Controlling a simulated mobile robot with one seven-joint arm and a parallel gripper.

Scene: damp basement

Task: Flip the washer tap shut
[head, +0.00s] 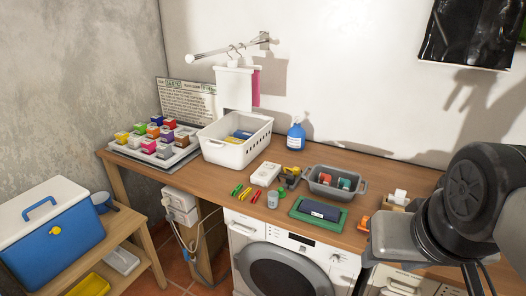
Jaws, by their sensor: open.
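The white front-loading washer (243,230) stands under the wooden worktop, with its round grey-rimmed door (252,252) facing out. A white wall-mounted box (178,206) with pale hoses or cords running down is left of the washer, under the worktop. I cannot tell whether the tap is part of it. No tap lever can be made out clearly. My black and grey arm fills the right side of the head view, over the worktop's right end and well away from that box. My gripper's fingers do not show.
The worktop (225,178) bears a colourful block tray (186,158), a white basket (222,153), a blue bottle (296,137), a grey bin (318,188) and a green tray (300,218). A side shelf at left holds a blue cooler (62,248). Floor shows between shelf and washer.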

